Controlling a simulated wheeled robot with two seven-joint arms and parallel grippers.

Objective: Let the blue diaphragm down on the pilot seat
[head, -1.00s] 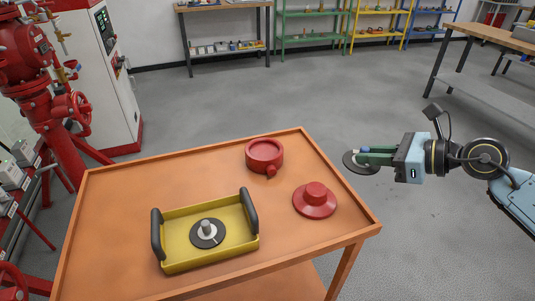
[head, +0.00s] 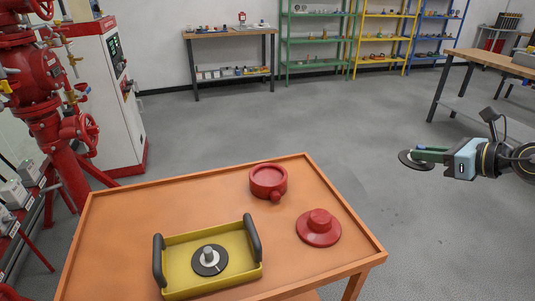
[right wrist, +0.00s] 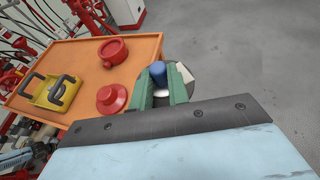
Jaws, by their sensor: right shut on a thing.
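My right gripper (head: 428,155) is shut on the blue diaphragm (head: 408,161), a dark disc with a blue stem. It holds it in the air to the right of the table, clear of everything. In the right wrist view the blue stem (right wrist: 158,73) sits between the green fingers. The red round body (head: 268,181), a cup with a side stub, stands at the table's back right. I cannot tell whether the pilot seat is inside it. A light-blue and dark part, perhaps of my left arm, shows at the lower left of the right wrist view; its jaws are not clear.
The orange table (head: 150,212) has a raised rim. On it are a red flanged cap (head: 318,228) and a yellow tray (head: 178,262) with black handles, holding another dark disc (head: 209,260) with a grey stem. Red pipework (head: 45,110) stands left. The floor behind is clear.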

